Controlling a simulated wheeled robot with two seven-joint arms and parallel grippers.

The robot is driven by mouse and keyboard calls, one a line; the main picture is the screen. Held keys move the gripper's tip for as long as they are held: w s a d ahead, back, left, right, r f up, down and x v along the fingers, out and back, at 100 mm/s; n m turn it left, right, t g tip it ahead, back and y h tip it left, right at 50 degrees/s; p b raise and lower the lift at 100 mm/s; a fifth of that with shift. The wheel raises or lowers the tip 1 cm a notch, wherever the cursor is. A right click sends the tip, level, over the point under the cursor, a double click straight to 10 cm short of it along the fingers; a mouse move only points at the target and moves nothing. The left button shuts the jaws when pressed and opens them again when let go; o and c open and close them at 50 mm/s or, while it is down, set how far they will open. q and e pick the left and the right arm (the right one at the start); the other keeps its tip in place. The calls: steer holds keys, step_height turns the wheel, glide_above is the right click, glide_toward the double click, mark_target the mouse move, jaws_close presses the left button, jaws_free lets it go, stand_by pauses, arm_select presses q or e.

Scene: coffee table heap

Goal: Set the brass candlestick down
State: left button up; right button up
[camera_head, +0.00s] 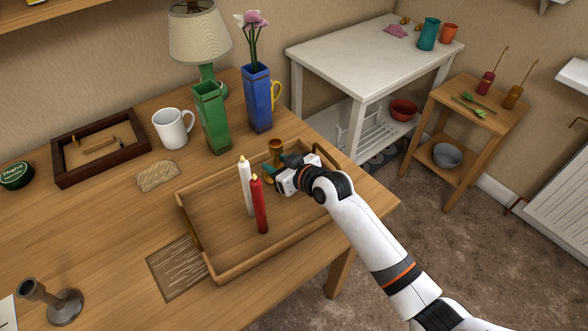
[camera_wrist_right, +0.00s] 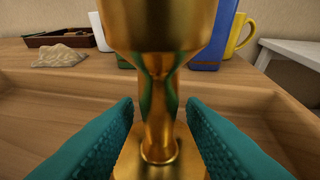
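The brass candlestick (camera_head: 276,148) stands upright at the back right of the wooden tray (camera_head: 215,271). Its lower part is hidden by my gripper in the head view. In the right wrist view the brass candlestick (camera_wrist_right: 160,60) fills the middle, with wide cup, narrow stem and base. My right gripper (camera_head: 270,169) is around the stem. Its teal fingers (camera_wrist_right: 160,108) show a gap on each side of the stem, so it looks open. Contact under the base cannot be made out. My left gripper is not in view.
White (camera_head: 246,186) and red (camera_head: 260,205) candles stand in the tray left of my gripper. Green (camera_head: 212,118) and blue (camera_head: 258,100) vases and a white mug (camera_head: 172,128) stand behind. A grey candlestick (camera_head: 63,306) is at front left. The tray's front right is bare.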

steer(key=v, duration=1)
steer(key=shift+p, duration=0.4)
steer(key=shift+f, duration=0.1)
